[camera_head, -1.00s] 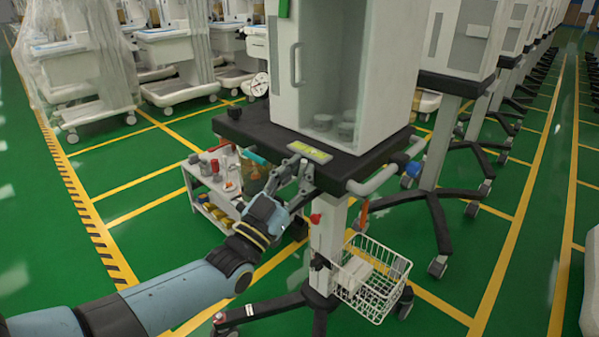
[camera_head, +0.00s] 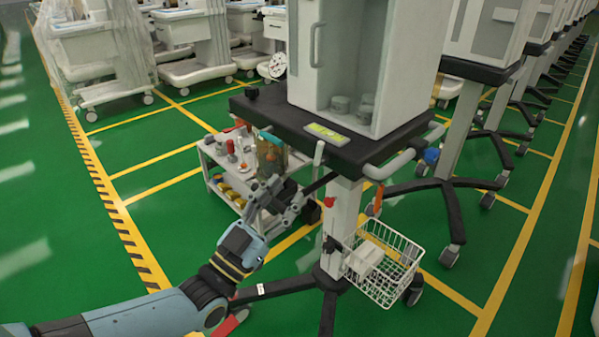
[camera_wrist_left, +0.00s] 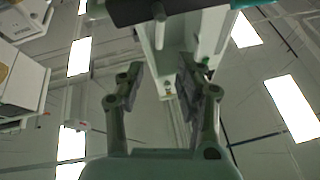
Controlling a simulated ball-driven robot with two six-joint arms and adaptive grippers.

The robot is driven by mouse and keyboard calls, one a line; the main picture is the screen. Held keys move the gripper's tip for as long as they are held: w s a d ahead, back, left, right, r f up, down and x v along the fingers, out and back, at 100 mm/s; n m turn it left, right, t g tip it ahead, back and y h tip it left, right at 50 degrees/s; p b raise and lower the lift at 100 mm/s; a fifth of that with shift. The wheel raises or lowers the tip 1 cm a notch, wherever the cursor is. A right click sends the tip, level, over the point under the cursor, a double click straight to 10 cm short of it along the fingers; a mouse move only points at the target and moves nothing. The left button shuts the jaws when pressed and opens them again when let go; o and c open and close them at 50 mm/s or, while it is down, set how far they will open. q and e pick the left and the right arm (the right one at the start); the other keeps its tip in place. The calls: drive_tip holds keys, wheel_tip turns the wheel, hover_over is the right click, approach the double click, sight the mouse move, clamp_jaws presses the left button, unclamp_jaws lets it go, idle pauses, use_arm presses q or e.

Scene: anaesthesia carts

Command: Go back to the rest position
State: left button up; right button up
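The wrist view looks up toward the ceiling lights, with the cart's body above the fingers. My left arm comes in from the lower left in the head view. My right gripper is not in view.
The cart's white cabinet (camera_head: 387,45) stands on the top. A white wire basket (camera_head: 391,283) hangs on the column. A small white trolley (camera_head: 212,158) with several items stands behind the gripper. Other carts line the back and right. Green floor at left is clear.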

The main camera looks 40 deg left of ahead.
use_arm(q)
drive_tip(key=shift+v, duration=0.85)
drive_tip(key=s+d+f+g, duration=0.1)
drive_tip(key=s+f+g, duration=0.3)
drive_tip(key=f, duration=0.5)
drive_tip(key=s+f+g, duration=0.3)
drive_tip(key=f, duration=0.6)
drive_tip(key=s+d+f+g, duration=0.1)
drive_tip(key=s+f+g, duration=0.3)
drive_tip(key=f, duration=0.5)
drive_tip(key=s+f+g, duration=0.5)
drive_tip(key=s+f, duration=0.2)
drive_tip(key=s, duration=0.5)
drive_tip(key=s+f+n+g, duration=0.1)
drive_tip(key=s+f+g, duration=0.5)
drive_tip(key=s, duration=0.7)
drive_tip(key=shift+d+f, duration=0.3)
drive_tip(key=shift+f, duration=0.15)
